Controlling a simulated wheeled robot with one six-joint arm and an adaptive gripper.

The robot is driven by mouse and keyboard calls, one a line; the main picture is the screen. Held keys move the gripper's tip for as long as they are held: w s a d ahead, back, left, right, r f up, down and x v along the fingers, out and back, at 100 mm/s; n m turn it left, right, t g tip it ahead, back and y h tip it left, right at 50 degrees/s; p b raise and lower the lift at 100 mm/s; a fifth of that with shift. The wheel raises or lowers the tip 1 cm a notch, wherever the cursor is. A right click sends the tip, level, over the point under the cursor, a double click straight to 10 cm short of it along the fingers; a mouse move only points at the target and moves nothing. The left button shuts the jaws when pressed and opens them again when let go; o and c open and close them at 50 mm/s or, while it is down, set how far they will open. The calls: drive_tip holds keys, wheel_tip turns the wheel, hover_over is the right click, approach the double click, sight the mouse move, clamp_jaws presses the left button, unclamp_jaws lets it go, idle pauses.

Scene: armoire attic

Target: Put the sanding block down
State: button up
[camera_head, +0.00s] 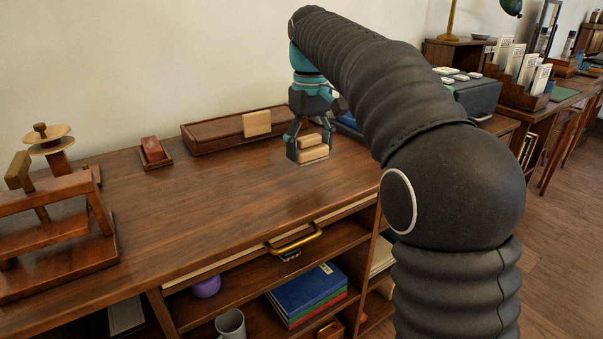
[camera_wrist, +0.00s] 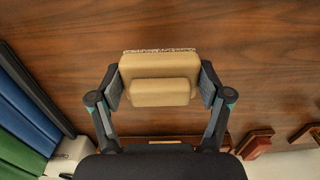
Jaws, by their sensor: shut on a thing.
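The sanding block (camera_head: 312,150) is a tan wooden block with a raised grip and a rough, speckled edge. My gripper (camera_head: 308,146) is shut on it, just above or on the wooden desk top (camera_head: 230,210); I cannot tell whether it touches. In the wrist view the sanding block (camera_wrist: 158,80) sits level between the two fingers of my gripper (camera_wrist: 160,85), with bare wood around it.
A long wooden tray (camera_head: 215,135) with a tan block on its edge stands behind, left of my gripper. A red block in a small holder (camera_head: 153,152) and a wooden frame device (camera_head: 60,215) are further left. Blue and green books (camera_wrist: 22,110) lie close by. The desk's middle is clear.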

sight(302, 182)
drive_tip(key=shift+s+a+f, duration=0.3)
drive_tip(key=shift+a+f, duration=0.35)
drive_tip(key=shift+a, duration=0.2)
drive_tip(key=shift+f+b, duration=0.6)
drive_tip(key=shift+f, duration=1.3)
drive_tip(key=shift+f, duration=0.1)
drive_tip(key=o, duration=1.2)
drive_tip(key=shift+o, duration=0.2)
